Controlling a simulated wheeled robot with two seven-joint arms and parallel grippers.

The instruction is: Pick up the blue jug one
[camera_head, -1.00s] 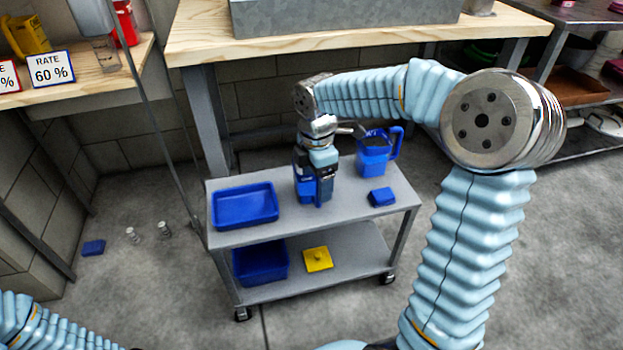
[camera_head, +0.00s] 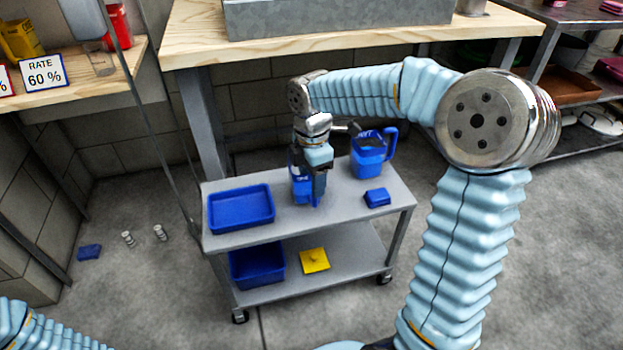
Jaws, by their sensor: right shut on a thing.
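A blue jug (camera_head: 301,187) stands at the middle of the grey cart's top shelf, mostly hidden behind my right gripper (camera_head: 309,195). The right gripper points down and is shut on this jug. I cannot tell whether the jug's base touches the shelf. A second blue jug (camera_head: 367,157) with a handle on its right side stands upright at the back right of the same shelf, apart from the gripper. My left gripper is out of view; only part of my left arm shows at the lower left corner.
The grey cart (camera_head: 345,202) also carries a blue tray (camera_head: 240,208) and a small blue block (camera_head: 377,198) on top. Its lower shelf holds a blue bin (camera_head: 257,264) and a yellow piece (camera_head: 314,260). A wooden bench (camera_head: 330,40) stands behind.

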